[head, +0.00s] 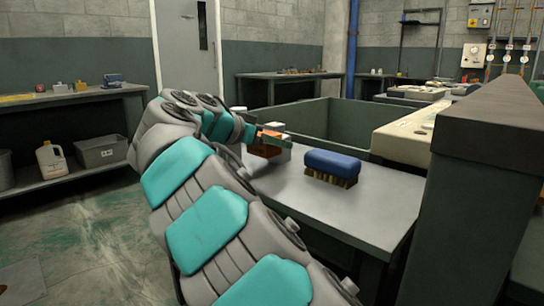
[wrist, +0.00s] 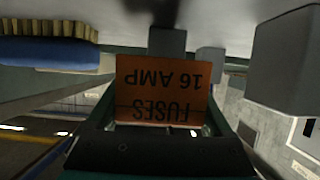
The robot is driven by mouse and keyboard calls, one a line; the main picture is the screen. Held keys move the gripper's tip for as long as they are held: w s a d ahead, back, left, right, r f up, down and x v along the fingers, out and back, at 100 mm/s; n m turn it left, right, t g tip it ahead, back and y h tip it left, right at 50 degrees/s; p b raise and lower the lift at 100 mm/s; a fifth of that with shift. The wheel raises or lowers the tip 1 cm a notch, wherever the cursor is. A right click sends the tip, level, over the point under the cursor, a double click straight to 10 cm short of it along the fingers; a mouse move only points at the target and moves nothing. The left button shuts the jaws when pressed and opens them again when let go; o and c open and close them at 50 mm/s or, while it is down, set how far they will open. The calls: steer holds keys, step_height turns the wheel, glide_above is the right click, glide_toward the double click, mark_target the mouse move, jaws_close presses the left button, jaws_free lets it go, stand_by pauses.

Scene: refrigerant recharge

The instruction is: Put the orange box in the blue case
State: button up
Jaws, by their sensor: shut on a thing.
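The orange box (wrist: 163,88), printed "FUSES 16 AMP", fills the middle of the wrist view, its lettering upside down. My gripper (wrist: 160,122) is shut on it, with a finger at each side. In the head view, my gripper (head: 272,138) is over the far left part of the grey bench, and the orange box (head: 264,151) shows partly behind it. I cannot tell whether the box touches the bench. A small dark blue-grey thing (head: 113,79) on the left bench may be the blue case; it is too small to be sure.
A blue-backed brush (head: 333,165) stands on the grey bench (head: 345,208), right of my gripper; it also shows in the wrist view (wrist: 45,50). Grey blocks (wrist: 290,60) are close by. A green basin (head: 340,120) lies behind.

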mark_target(272, 165)
steer(key=shift+f, duration=1.8)
steer(key=shift+f, duration=0.15)
steer(key=o, duration=1.2)
